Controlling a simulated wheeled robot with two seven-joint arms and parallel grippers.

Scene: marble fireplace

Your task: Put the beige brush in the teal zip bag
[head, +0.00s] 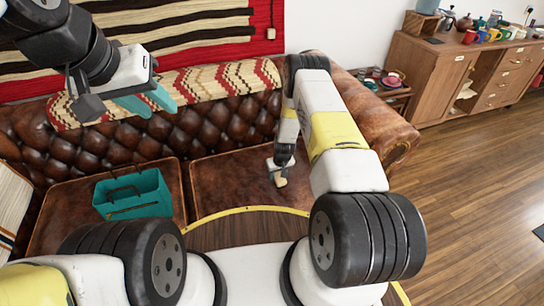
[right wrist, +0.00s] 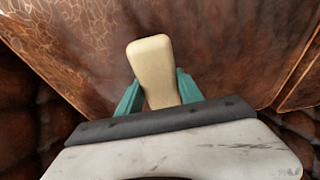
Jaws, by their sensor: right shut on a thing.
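The teal zip bag (head: 140,210) sits on the left seat cushion of the sofa, with a dark handle at its top. Its top looks open. The beige brush (right wrist: 152,70) is between the teal fingers of my right gripper (right wrist: 158,92), which is shut on it. In the head view the right gripper (head: 279,166) is low over the right seat cushion, to the right of the bag, and the brush (head: 281,182) shows small at its tip. I cannot tell whether the brush touches the cushion. My left gripper (head: 150,101) is raised above the bag by the backrest, open and empty.
The brown leather sofa (head: 230,180) has a tufted backrest with a patterned throw (head: 215,80). A wooden cabinet (head: 440,65) with mugs stands at the right. A small side table (head: 385,90) holds items beside the sofa arm.

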